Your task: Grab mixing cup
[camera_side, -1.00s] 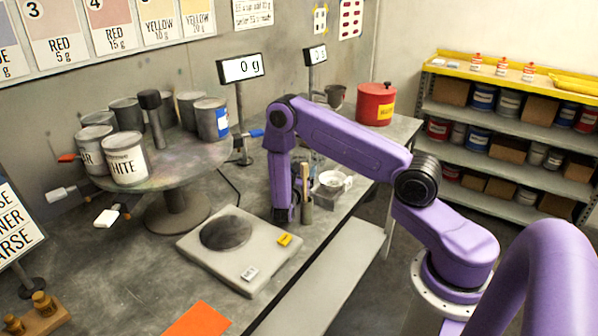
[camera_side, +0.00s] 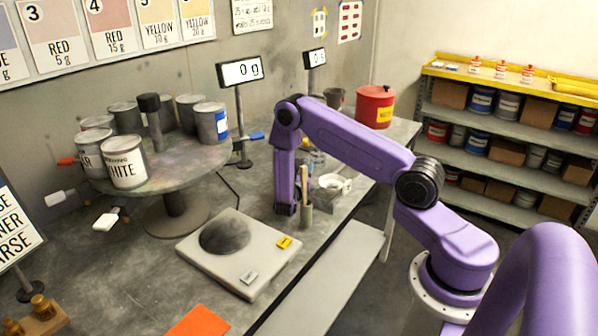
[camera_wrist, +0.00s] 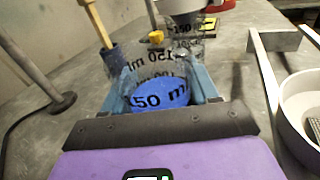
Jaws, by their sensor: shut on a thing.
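A clear mixing cup (camera_wrist: 160,92) with black "150 ml" marks stands between the two blue fingers of my gripper (camera_wrist: 160,80) in the wrist view. The fingers are shut on its sides, and blue shows through or inside its lower part. Other clear cups (camera_wrist: 183,38) with the same marks stand just beyond it. In the side view my gripper is low over the bench and mostly hidden by my purple arm, so the held cup cannot be made out there. I cannot tell whether the cup touches the bench.
A brush in a holder (camera_side: 305,212) stands beside my gripper, and a white bowl (camera_side: 335,183) is close on the right. A scale (camera_side: 240,255) reading 0 g lies in front. A round stand with paint cans (camera_side: 125,165) is at left; a red can (camera_side: 375,106) is behind.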

